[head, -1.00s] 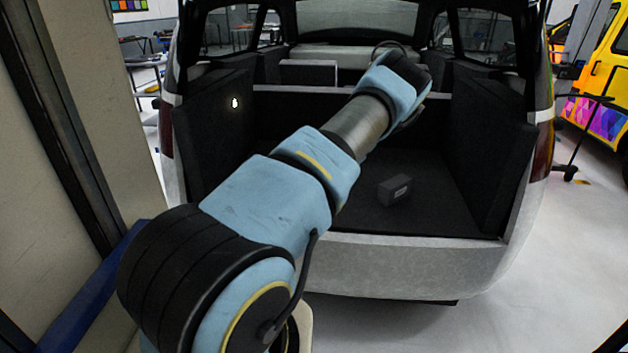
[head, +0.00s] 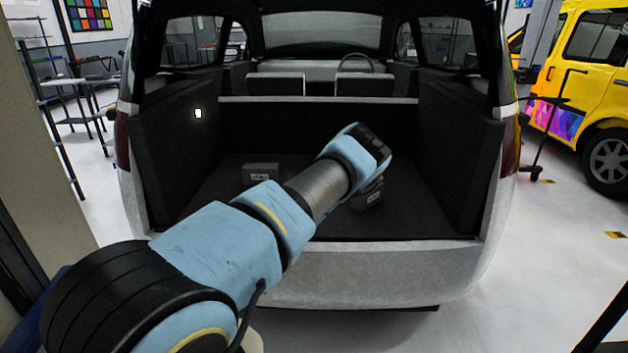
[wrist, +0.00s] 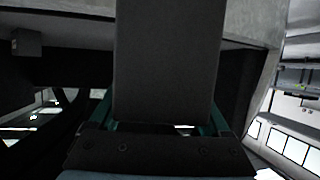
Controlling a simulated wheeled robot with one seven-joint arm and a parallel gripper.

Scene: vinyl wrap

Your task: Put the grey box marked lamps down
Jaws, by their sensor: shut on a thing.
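My gripper (head: 374,148) is over the load floor of the open car, its fingers turned away from the head camera. In the wrist view a large plain dark grey box (wrist: 168,62) fills the middle, held between the green-edged fingers. No marking shows on its visible face, so I cannot read whether it says lamps. A dark grey box with a pale label (head: 262,172) stands on the load floor at the left.
The dark load floor (head: 215,190) has side walls (head: 458,150) left and right and a pale rear sill (head: 390,265) in front. Bare floor shows between the two boxes and around them. A yellow car (head: 595,75) stands outside at the right.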

